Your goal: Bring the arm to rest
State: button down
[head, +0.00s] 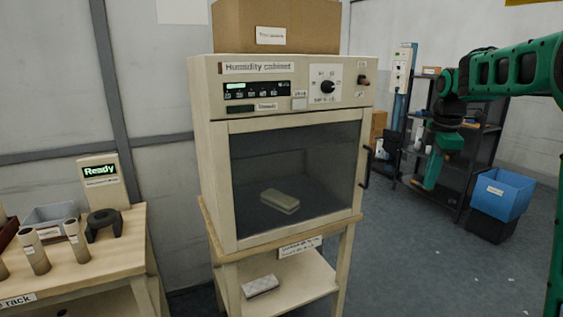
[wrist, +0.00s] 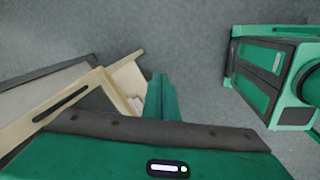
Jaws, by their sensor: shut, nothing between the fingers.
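My arm shows in green and black at the right of the head view. My gripper (head: 431,182) hangs from it, pointing down, in free air to the right of the humidity cabinet (head: 218,160). Its fingers are together with nothing between them; they also show in the wrist view (wrist: 161,85). The cabinet's glass door is closed, with a flat tan object (head: 280,200) visible behind the glass. In the wrist view the floor lies below the fingers, and the cream cabinet and stand are at the left.
The wooden stand (head: 342,268) under the cabinet holds a pale patterned pad (head: 260,286) on its shelf. A bench (head: 120,245) with tubes and a "Ready" display (head: 98,172) is at the left. A dark shelf unit and blue bin (head: 502,193) stand behind. Open floor lies at the right.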

jog(key=s+f+m, duration=0.4)
jog(key=s+m, duration=0.3)
jog(key=s, duration=0.6)
jog(key=s+f+m+g, duration=0.1)
jog(key=s+f+m, duration=0.3)
jog(key=s, duration=0.9)
jog(key=s+f+m, duration=0.4)
jog(key=s+m, duration=0.7)
jog(key=s, duration=0.2)
jog(key=shift+s+f+g, duration=0.3)
jog(key=shift+s+f, duration=0.05)
jog(key=shift+w+f, duration=0.25)
jog(key=shift+w, duration=0.4)
